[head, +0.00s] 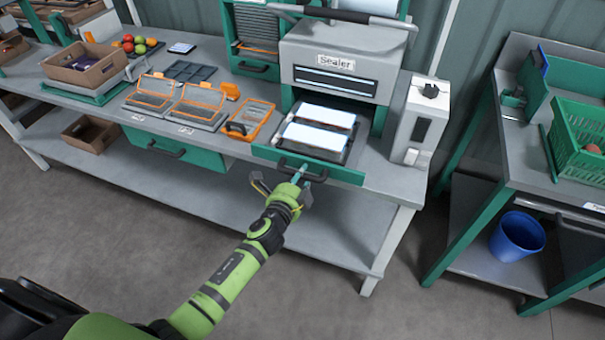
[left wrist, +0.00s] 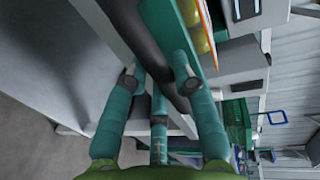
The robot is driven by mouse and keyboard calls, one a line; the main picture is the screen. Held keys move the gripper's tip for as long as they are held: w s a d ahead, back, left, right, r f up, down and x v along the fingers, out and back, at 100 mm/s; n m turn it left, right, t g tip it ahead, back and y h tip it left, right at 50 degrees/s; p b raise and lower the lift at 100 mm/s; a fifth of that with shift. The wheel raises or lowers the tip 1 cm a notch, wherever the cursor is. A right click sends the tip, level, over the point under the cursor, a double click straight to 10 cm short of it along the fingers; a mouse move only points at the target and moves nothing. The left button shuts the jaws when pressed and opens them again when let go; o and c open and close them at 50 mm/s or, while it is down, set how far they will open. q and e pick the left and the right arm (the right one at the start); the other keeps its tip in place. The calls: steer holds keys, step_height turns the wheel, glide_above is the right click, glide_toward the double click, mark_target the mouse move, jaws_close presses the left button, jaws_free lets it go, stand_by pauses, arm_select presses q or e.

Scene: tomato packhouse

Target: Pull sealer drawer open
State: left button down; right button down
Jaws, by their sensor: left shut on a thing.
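The sealer (head: 340,65) is a grey machine labelled "Sealer" on the bench. Its drawer has a green front (head: 345,174) near the bench's front edge. Behind this front, a dark tray area with two pale, white-topped packs shows in front of the sealer's opening. In the left wrist view the two teal fingers (left wrist: 158,76) are closed on the dark handle bar (left wrist: 160,50), one on each side. My right gripper is not in view.
The grey bench (head: 225,150) holds orange-edged trays (head: 205,105), a cardboard box (head: 85,66) and tomatoes. A white box-shaped device (head: 420,120) stands right of the sealer. A second bench with a green crate (head: 580,140) and blue bucket (head: 517,237) is at right. Floor in front is clear.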

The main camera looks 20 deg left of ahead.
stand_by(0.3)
arm_select(q)
steer(key=c, duration=1)
jaws_free()
steer(key=s+r, duration=0.2)
steer(key=s, duration=1)
steer(key=shift+a+r, duration=0.2)
steer(key=shift+a, duration=0.05)
steer(key=shift+w, duration=0.1)
